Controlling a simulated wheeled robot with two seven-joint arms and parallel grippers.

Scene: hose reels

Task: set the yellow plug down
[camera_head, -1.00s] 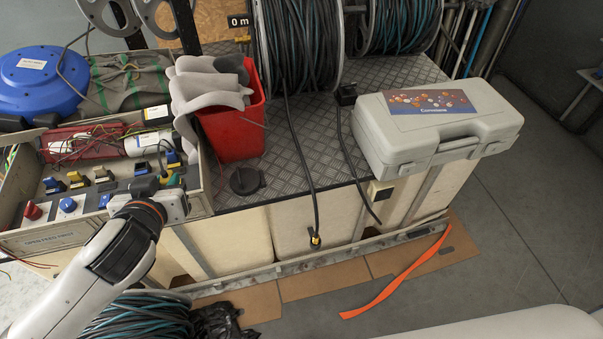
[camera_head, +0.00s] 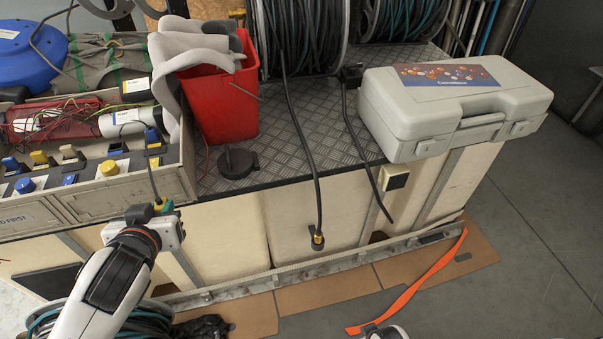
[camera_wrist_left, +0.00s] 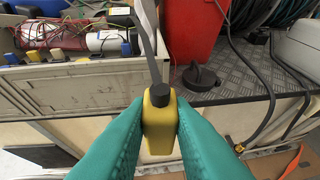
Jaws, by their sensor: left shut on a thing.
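The yellow plug (camera_wrist_left: 160,128) is upright between the teal fingers of my left gripper (camera_wrist_left: 160,138) in the left wrist view. Its black collar and dark cable (camera_wrist_left: 148,45) point up and away. In the head view my left gripper (camera_head: 163,207) is just in front of the crate's front wall, with only a small bit of the yellow plug (camera_head: 157,206) showing. The cable runs from it up to the crate (camera_head: 140,195). The gripper is shut on the plug, which appears clear of any surface.
The crate holds wires, a white cylinder (camera_head: 128,121) and several coloured plugs. A red bucket (camera_head: 222,105), a black round piece (camera_head: 237,162) and a grey case (camera_head: 450,110) stand on the metal-plate top (camera_head: 300,150). Cables hang over the front edge.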

